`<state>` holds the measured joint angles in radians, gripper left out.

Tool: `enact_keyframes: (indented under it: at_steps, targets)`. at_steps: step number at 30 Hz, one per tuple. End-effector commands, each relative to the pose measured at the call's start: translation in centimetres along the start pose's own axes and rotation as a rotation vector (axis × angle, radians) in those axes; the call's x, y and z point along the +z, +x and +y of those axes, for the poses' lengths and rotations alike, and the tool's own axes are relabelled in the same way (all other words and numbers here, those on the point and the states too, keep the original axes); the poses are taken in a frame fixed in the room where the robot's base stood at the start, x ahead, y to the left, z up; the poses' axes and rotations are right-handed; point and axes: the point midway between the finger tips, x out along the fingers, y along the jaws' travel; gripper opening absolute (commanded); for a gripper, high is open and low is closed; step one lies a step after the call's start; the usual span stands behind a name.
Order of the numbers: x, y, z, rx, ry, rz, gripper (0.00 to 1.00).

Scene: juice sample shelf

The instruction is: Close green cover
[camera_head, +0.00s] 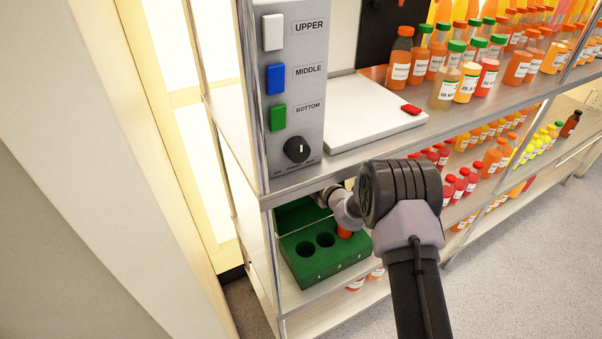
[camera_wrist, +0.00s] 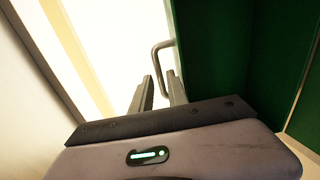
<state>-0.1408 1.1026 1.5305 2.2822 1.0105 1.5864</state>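A green box (camera_head: 325,263) sits on a lower shelf in the head view, with round holes in its top. Its green cover (camera_head: 298,214) stands raised at the back of the box. In the wrist view the green cover (camera_wrist: 222,50) fills the upper right, with a grey bent handle (camera_wrist: 156,60) at its left edge. My gripper (camera_wrist: 161,80) has its two fingers apart, with the lower part of the handle appearing between them. I cannot tell whether they touch it. In the head view my arm hides the fingertips.
An orange cap (camera_head: 344,232) shows in the box beside my wrist. Above is a shelf with a button panel (camera_head: 291,90) and a white plate (camera_head: 365,115). Juice bottles (camera_head: 445,88) stand to the right. A metal post (camera_head: 272,245) is left of the box.

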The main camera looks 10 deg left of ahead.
Motion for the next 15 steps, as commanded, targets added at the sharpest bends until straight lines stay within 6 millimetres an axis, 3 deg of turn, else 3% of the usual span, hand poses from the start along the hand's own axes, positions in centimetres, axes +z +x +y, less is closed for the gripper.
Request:
enact_keyframes:
  at_steps: [6,15]
  targets:
    - [0.0,3.2,-0.1,0.001,-0.002,0.001,0.20]
    - [0.0,4.1,0.0,-0.001,-0.001,0.000,0.20]
